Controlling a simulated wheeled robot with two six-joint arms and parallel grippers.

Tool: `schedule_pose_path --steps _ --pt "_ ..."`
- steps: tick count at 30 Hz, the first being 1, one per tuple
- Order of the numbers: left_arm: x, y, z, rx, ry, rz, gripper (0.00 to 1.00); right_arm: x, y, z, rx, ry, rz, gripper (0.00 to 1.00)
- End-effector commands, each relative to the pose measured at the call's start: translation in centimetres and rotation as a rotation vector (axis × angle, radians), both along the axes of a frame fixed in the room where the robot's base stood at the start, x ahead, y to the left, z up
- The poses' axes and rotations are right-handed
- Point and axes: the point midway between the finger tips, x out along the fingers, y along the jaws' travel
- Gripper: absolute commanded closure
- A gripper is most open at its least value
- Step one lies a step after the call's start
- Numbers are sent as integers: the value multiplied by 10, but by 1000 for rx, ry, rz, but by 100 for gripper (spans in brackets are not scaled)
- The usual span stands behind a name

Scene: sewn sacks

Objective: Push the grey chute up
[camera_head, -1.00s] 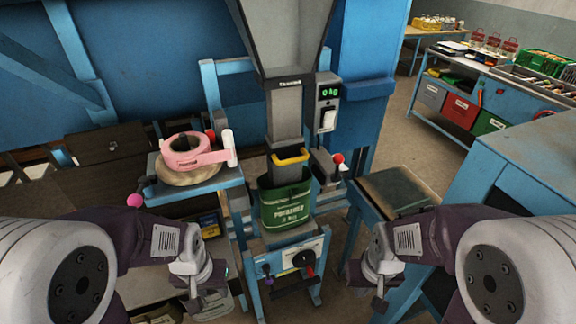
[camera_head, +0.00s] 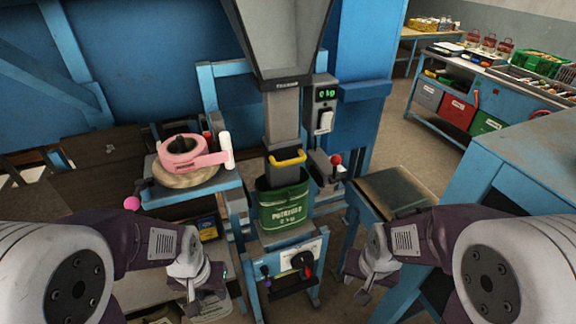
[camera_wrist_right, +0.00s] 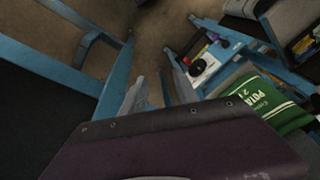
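The grey chute (camera_head: 281,118) hangs upright under the wide grey hopper (camera_head: 283,40) in the head view. A yellow handle (camera_head: 289,160) is on its lower part. Its lower end goes down into the mouth of a green sack (camera_head: 284,209) marked as potatoes. The sack also shows in the right wrist view (camera_wrist_right: 268,103). My left gripper (camera_head: 206,291) is low, left of the sack and apart from it; its fingers are unclear. My right gripper (camera_wrist_right: 158,92) is open and empty, low and right of the sack, apart from chute and handle.
A scale display (camera_head: 326,94) and a red-knobbed lever (camera_head: 336,160) are right of the chute. A pink tape dispenser (camera_head: 184,155) sits on a stand at left. A blue bench (camera_head: 530,150) is at right. A dial panel (camera_head: 293,258) is below the sack.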

Motion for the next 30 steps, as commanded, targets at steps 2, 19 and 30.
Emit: schedule_pose_path --steps 2,19,30 --pt "0 0 0 0 0 0 64 42 -2 15 59 -153 -249 64" --pt "0 0 -120 0 0 0 64 203 129 160 1046 -810 -630 64" --pt "0 0 -117 0 0 0 64 239 143 152 1041 -804 -633 64"
